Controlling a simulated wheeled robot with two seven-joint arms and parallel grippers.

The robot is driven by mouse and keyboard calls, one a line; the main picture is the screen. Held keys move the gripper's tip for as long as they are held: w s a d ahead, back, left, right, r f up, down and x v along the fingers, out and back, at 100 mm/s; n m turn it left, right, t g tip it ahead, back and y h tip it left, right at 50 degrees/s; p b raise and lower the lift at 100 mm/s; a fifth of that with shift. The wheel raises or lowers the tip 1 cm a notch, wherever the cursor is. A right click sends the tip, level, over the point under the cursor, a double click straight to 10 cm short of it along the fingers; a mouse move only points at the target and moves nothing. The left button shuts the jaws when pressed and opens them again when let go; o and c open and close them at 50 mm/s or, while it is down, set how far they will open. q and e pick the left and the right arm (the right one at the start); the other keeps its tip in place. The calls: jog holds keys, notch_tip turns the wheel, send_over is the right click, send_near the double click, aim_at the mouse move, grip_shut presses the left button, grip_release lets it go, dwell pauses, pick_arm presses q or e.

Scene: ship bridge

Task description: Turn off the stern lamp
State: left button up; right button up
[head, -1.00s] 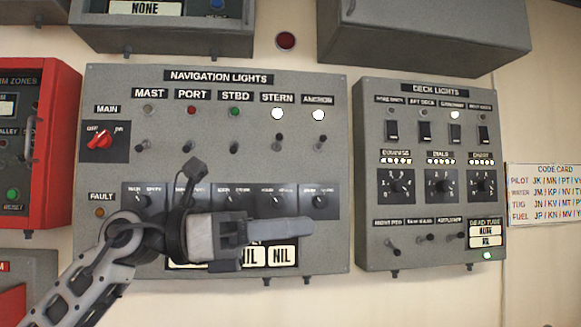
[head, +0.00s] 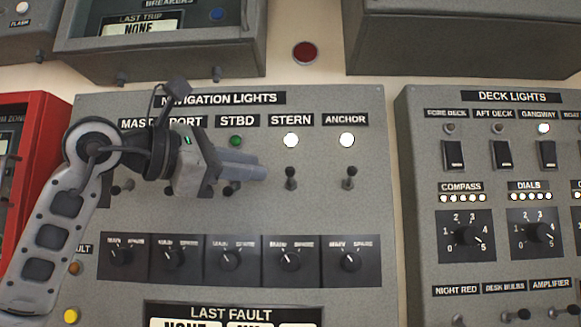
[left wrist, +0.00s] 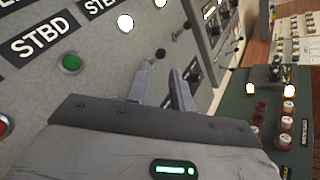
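The navigation lights panel (head: 330,215) shows the lit white STERN lamp (head: 291,140) with its small toggle switch (head: 291,178) below it; the lever appears to point up. In the left wrist view the STERN lamp (left wrist: 125,22) is lit and the toggle (left wrist: 156,55) stands just beyond the fingertips. My left gripper (head: 262,168) is left of the STERN toggle, in front of the STBD column, and hides part of the switches there. Its two fingers (left wrist: 163,72) are apart with nothing between them. I cannot tell the exact distance to the toggle. My right gripper is out of view.
The lit ANCHOR lamp (head: 347,140) and its toggle (head: 350,178) are close on the right. A row of rotary selectors (head: 290,260) lies below. Overhead boxes (head: 155,45) jut out above. The deck lights panel (head: 425,150) stands to the right.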

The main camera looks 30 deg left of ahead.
aim_at(290, 171)
pick_arm(q)
jog(key=p+x, duration=0.1)
jog(key=x, duration=0.7)
jog(key=shift+w+d+p, duration=0.1)
jog(key=shift+w+p, duration=0.05)
jog(key=shift+p, duration=0.2)
grip_shut()
